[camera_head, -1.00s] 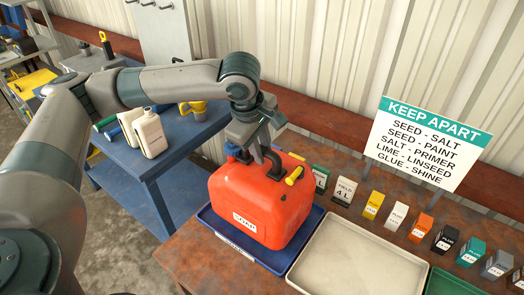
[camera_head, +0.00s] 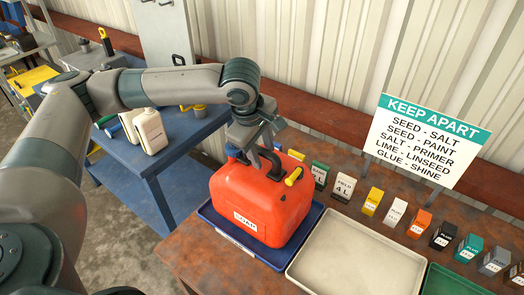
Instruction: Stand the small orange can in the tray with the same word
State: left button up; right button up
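An orange-red can (camera_head: 255,200) stands upright in the blue tray (camera_head: 272,262) at the left end of the rusty table. It has a black handle or spout part, a yellow cap and a white label whose word I cannot read surely. My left gripper (camera_head: 258,150) is right at the top of the can, by its handle. Its fingers are partly hidden, so I cannot tell whether they are closed on the handle. My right gripper is not in view.
A cream tray (camera_head: 355,257) and a green tray (camera_head: 455,284) stand to the right, empty where visible. Several small coloured labelled blocks, including an orange one (camera_head: 420,222), line the back. A "KEEP APART" sign (camera_head: 425,140) stands behind. A blue bench (camera_head: 190,145) holds white bottles.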

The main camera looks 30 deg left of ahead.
pick_arm(q)
jog(key=shift+r, duration=0.1)
jog(key=b+v, duration=0.2)
jog(key=v, duration=1)
jog(key=shift+b, duration=0.35)
jog(key=shift+r, duration=0.1)
